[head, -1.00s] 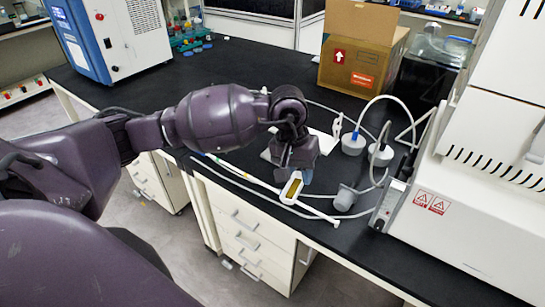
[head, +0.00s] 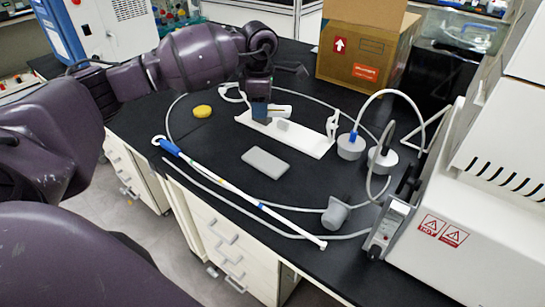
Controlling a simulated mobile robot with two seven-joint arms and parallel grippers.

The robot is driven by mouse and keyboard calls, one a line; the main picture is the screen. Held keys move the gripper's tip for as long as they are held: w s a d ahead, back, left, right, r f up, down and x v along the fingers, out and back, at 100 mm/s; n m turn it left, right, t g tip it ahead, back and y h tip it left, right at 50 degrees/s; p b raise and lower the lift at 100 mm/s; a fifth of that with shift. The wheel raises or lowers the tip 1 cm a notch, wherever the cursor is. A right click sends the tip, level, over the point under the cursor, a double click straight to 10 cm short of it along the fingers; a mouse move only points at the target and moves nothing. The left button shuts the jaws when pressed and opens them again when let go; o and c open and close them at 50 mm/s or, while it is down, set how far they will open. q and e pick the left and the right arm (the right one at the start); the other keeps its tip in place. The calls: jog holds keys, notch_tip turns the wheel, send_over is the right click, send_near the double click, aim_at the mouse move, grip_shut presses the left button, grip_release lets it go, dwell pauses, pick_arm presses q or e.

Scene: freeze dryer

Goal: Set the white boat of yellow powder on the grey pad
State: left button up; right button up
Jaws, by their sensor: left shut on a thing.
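My left gripper (head: 262,108) comes in from the upper left and is shut on the white boat of yellow powder (head: 279,111). The boat shows as a small white piece with a yellow-orange patch at the right of the fingers; the gripper hides part of it. The boat is over the long white stand, clear of the pad in the picture. The grey pad (head: 266,162) is a flat rectangle lying bare on the black bench, nearer than the stand. My right gripper is not in view.
The white stand (head: 310,143) has upright ends. A yellow round object (head: 202,111) lies left of it. A white rod with a blue end (head: 235,190) and looping tubes surround the pad. Grey stoppers (head: 350,147), a cardboard box (head: 358,65) and a white machine (head: 450,215) are to the right.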

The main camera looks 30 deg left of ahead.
pick_arm(q)
jog(key=w+a+n, duration=0.1)
jog(key=n, duration=0.1)
jog(key=b, duration=0.2)
send_near(262, 165)
notch_tip(262, 165, down, 7)
jog(key=shift+w+a+f, duration=0.1)
jog(key=shift+w+a, duration=0.05)
dwell(0.3)
jog(key=shift+f, duration=0.1)
jog(key=o, duration=0.7)
jog(key=shift+c, duration=0.2)
jog(key=shift+o, duration=0.5)
